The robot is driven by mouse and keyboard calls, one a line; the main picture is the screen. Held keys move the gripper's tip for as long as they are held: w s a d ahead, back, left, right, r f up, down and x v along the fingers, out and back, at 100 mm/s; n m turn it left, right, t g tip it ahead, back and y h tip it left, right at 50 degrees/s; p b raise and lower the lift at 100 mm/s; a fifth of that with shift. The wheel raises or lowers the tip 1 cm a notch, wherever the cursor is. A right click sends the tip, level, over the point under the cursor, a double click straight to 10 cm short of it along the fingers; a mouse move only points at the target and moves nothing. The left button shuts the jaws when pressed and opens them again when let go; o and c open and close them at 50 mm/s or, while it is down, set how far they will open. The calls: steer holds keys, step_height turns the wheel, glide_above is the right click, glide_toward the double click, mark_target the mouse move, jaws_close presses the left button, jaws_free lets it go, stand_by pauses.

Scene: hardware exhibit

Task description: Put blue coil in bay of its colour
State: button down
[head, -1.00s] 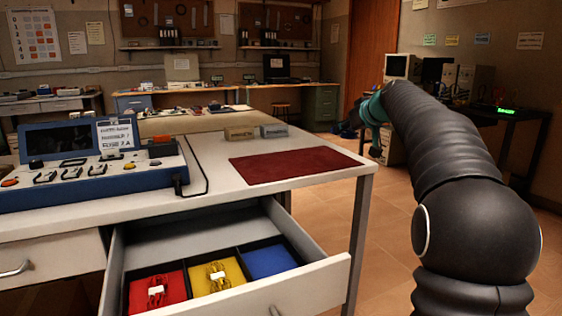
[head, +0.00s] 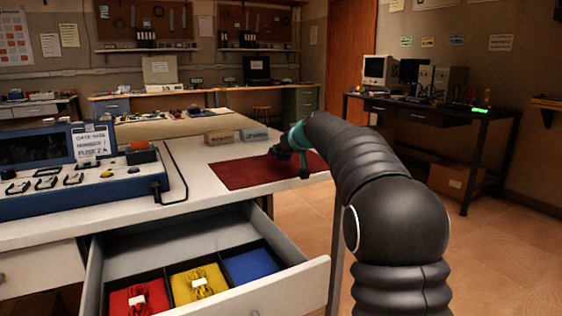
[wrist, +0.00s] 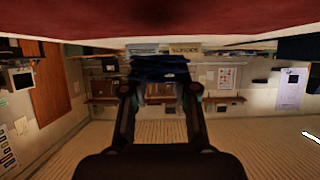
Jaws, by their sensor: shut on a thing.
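My gripper (head: 292,160) is over the red mat on the bench top in the head view. It is shut on the blue coil, which shows as a small dark blue bundle (head: 279,150) beside the fingers. In the wrist view, which looks upside down, the dark blue coil (wrist: 160,67) sits between my fingertips. The open drawer below has a blue bay (head: 250,264) on the right, empty. A yellow bay (head: 210,272) holds a yellow coil (head: 200,288). A red bay (head: 118,300) holds a red coil (head: 138,302).
The red mat (head: 235,172) lies near the bench's right end. Two small label blocks (head: 219,137) stand behind it. A blue console (head: 85,190) with a cable fills the bench's left side. The drawer front (head: 265,300) stands out from the bench. Floor is open at right.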

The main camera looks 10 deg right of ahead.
mark_target(281, 169)
steer(key=shift+f, duration=1.75)
steer(key=shift+f+b, duration=0.2)
steer(key=shift+b, duration=0.25)
steer(key=c, duration=0.9)
jaws_free()
steer(key=shift+r, duration=0.1)
